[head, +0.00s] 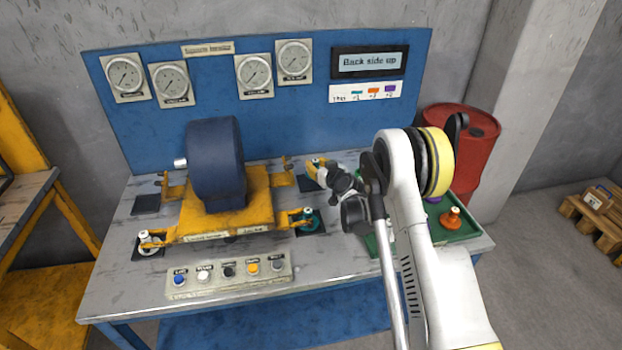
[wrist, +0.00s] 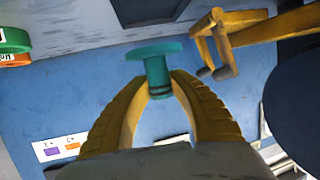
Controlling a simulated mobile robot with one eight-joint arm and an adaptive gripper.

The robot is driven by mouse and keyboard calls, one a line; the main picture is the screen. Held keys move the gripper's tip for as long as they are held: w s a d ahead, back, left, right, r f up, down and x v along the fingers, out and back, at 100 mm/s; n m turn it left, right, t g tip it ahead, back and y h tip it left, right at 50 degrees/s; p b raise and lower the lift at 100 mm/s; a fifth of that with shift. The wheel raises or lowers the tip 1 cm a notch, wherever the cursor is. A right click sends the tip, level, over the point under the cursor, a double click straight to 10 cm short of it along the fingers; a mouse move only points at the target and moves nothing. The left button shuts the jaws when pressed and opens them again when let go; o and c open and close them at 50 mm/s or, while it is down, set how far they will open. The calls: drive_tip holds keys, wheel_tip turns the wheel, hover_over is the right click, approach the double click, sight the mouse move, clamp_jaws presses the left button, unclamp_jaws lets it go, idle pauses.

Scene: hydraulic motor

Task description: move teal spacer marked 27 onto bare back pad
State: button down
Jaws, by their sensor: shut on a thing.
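My gripper (head: 316,170) is shut on a teal spacer, which shows clearly in the wrist view (wrist: 158,68) between the yellow fingers (wrist: 160,92). No number on it is readable. It is held above the table near the back right dark pad (head: 308,184); that pad looks bare and also shows at the top of the wrist view (wrist: 150,10). A second dark pad, back left (head: 146,204), also looks bare. A teal spacer (head: 306,218) stands at the front right pad, and a white one (head: 148,240) at the front left pad.
The blue motor (head: 215,160) sits on a yellow base (head: 250,205) with protruding brackets; one bracket (wrist: 228,40) is close to the held spacer. A green tray (head: 466,232) at right holds an orange spacer (head: 450,219). A button box (head: 230,273) stands in front.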

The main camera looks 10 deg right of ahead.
drive_tip(key=w+f, duration=0.1)
drive_tip(key=w+a, duration=0.1)
drive_tip(key=shift+w+a+f+b, duration=0.1)
drive_tip(key=shift+w+f+b, duration=0.2)
drive_tip(key=shift+f+b, duration=0.1)
wheel_tip(320, 180, down, 4)
drive_tip(key=shift+f+b, duration=0.1)
drive_tip(key=shift+b, duration=1)
drive_tip(key=shift+r, duration=0.2)
drive_tip(key=shift+f, duration=0.15)
drive_tip(key=c, duration=1.2)
unclamp_jaws()
drive_tip(key=shift+c, duration=0.2)
